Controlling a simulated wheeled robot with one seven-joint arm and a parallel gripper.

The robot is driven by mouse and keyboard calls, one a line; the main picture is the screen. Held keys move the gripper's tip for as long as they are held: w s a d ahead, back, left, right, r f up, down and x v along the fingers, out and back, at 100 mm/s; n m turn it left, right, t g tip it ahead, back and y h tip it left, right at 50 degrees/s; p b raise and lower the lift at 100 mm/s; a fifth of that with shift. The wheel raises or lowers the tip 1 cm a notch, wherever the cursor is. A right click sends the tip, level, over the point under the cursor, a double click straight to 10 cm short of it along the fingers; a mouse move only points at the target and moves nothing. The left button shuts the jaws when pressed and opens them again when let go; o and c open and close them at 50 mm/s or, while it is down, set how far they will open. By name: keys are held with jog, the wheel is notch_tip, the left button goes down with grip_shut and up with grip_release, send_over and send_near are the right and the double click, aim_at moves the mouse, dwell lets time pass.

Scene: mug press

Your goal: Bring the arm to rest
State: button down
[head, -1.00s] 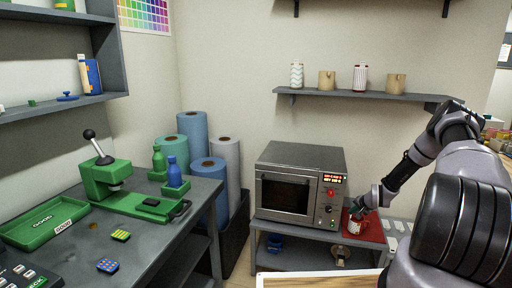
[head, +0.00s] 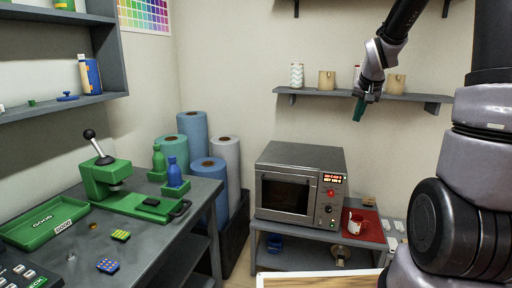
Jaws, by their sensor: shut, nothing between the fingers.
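My gripper (head: 359,108) is raised high at the upper right of the head view, pointing down in front of the wall shelf. Its fingers are shut with nothing between them. It hides part of a red-striped cup on that shelf. My arm comes down from above at the right. A red-and-white mug (head: 355,224) stands on a red mat (head: 374,232) to the right of the oven, well below my gripper and apart from it.
A steel oven (head: 300,182) stands on a grey table. The wall shelf (head: 420,100) with several cups is close to my gripper. A green press (head: 110,185) and bottles stand on the left bench. Rolls (head: 195,135) stand in the corner.

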jog(key=s+a+r+y, duration=0.1)
jog(key=s+a+r, duration=0.2)
jog(key=s, duration=0.6)
jog(key=s+a+r, duration=0.3)
jog(key=s+r, duration=0.1)
jog(key=s, duration=0.5)
jog(key=s+a+r+n+y, duration=0.1)
jog(key=s+a+r, duration=0.2)
jog(key=s, duration=0.7)
jog(key=shift+a+r+t+y, duration=0.2)
jog(key=shift+t+y, duration=0.1)
jog(key=shift+t, duration=0.1)
